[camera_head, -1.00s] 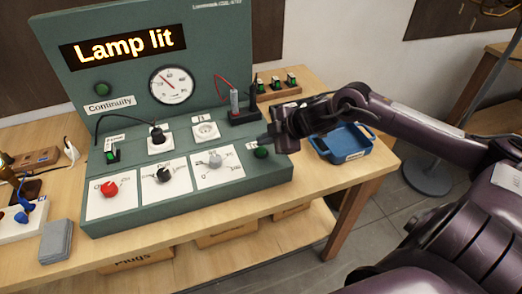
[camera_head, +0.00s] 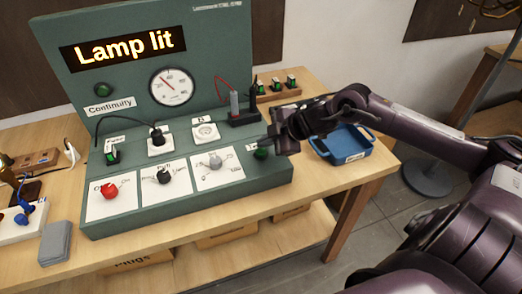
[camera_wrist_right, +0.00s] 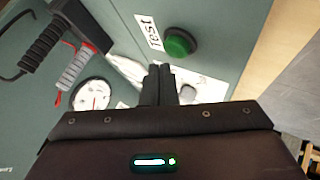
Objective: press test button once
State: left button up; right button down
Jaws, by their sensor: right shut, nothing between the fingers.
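The green test button (camera_head: 261,154) sits at the right end of the green console (camera_head: 240,178). In the right wrist view the button (camera_wrist_right: 179,43) is a round green dome beside a white label reading "Test" (camera_wrist_right: 149,32). My right gripper (camera_head: 268,138) is shut and empty, just behind and above the button in the head view. In the wrist view its closed fingertips (camera_wrist_right: 160,70) point close to the button, with a small visible gap. The display (camera_head: 125,46) reads "Lamp lit". My left gripper is not in view.
Red (camera_head: 109,191), black (camera_head: 163,177) and grey (camera_head: 215,162) knobs line the console front. Probes (camera_head: 235,102) stand in a dark holder behind the gripper. A blue tray (camera_head: 342,144) is to the right on the wooden table.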

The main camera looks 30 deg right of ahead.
aim_at(265, 152)
jog(key=shift+f, duration=0.2)
dwell(0.6)
jog(key=shift+f, duration=0.25)
jog(key=shift+f, duration=0.45)
dwell(0.6)
dwell(0.3)
jog(key=shift+r+p, duration=0.7)
jog(key=shift+r, duration=0.2)
notch_tip(265, 152, up, 5)
jog(key=p, duration=0.5)
